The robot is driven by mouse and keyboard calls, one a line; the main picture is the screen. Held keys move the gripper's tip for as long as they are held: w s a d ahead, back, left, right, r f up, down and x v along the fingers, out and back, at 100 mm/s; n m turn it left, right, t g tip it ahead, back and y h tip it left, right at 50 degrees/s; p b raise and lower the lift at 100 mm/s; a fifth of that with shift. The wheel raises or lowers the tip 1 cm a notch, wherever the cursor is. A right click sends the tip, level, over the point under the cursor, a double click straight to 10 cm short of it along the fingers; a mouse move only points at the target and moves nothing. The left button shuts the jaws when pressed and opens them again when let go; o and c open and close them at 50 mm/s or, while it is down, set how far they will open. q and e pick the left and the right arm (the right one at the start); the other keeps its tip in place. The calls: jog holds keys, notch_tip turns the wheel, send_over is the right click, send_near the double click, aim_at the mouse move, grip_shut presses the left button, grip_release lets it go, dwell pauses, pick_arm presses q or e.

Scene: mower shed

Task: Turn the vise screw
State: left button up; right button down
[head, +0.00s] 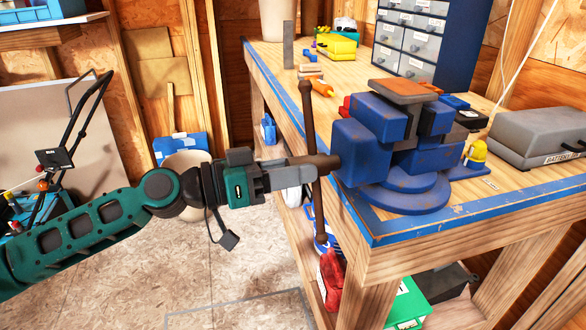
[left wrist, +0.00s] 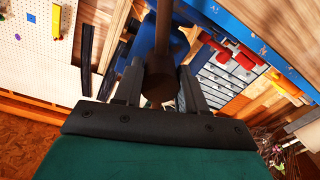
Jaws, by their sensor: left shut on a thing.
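The blue vise (head: 360,155) is mounted at the near left corner of the workbench. Its brown screw (head: 324,163) sticks out to the left from the front jaw. A long rusty handle bar (head: 310,125) passes through the screw head, standing nearly upright with a slight tilt. My left gripper (head: 297,170) is at the screw head, in line with the screw. In the left wrist view its fingers (left wrist: 160,90) are on both sides of the brown screw head (left wrist: 160,78), shut on it. The fingertips are partly hidden. My right gripper is not in view.
The wooden workbench (head: 375,225) has a blue edge. A grey battery case (head: 540,135), a blue drawer cabinet (head: 425,40) and a yellow item (head: 336,46) stand on it. A red bottle (head: 331,278) and a green box (head: 408,305) sit below. The floor left of the bench is mostly clear.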

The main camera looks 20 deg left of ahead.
pick_arm(q)
jog(key=shift+f+n, duration=0.15)
jog(key=shift+n, duration=0.15)
